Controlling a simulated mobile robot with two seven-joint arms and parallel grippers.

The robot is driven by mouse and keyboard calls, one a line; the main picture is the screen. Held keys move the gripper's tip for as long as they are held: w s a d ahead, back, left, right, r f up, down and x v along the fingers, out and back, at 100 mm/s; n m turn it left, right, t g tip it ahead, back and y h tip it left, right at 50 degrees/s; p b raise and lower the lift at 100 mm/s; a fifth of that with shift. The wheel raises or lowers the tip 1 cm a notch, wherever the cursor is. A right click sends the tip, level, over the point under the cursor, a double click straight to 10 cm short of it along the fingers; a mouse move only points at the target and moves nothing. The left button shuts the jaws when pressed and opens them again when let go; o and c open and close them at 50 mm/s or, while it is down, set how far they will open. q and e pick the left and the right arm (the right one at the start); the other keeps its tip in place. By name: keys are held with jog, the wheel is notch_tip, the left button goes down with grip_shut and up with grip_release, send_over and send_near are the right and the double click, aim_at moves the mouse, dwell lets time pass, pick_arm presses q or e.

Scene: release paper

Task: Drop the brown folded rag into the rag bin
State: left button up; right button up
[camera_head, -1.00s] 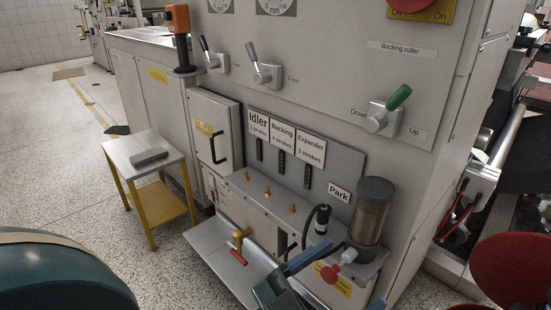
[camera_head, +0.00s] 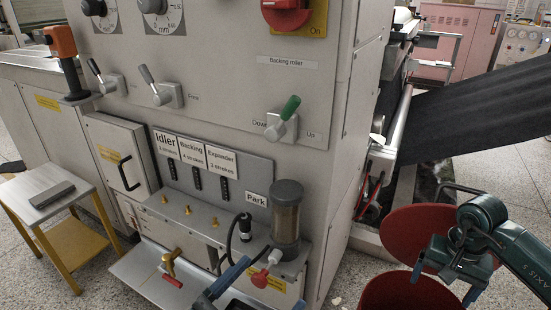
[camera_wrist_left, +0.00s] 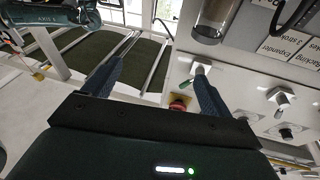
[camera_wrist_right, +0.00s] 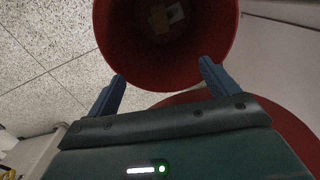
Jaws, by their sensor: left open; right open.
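The red rag bin (camera_head: 392,292) stands at the lower right of the head view, with its round red lid (camera_head: 400,232) raised behind it. The right wrist view looks down into the open bin (camera_wrist_right: 112,35). Small brownish and pale pieces (camera_wrist_right: 163,18) lie at its dark bottom; I cannot tell whether one is the brown folded rag. My right gripper (camera_head: 445,283) is open over the bin, with nothing between its fingers (camera_wrist_right: 162,70). My left gripper (camera_head: 267,291) is open and empty in front of the machine; its fingers also show in the left wrist view (camera_wrist_left: 156,65).
The machine panel (camera_head: 215,65) fills the middle, with a pump unit and clear cylinder (camera_head: 286,222) low in front. A yellow-legged stand (camera_head: 25,190) at left bears a grey flat block (camera_head: 52,194). A black web (camera_head: 470,115) runs at right. Speckled floor is free lower left.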

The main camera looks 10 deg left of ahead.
jog(key=shift+r+p, duration=0.45)
jog(key=shift+r, duration=1.65)
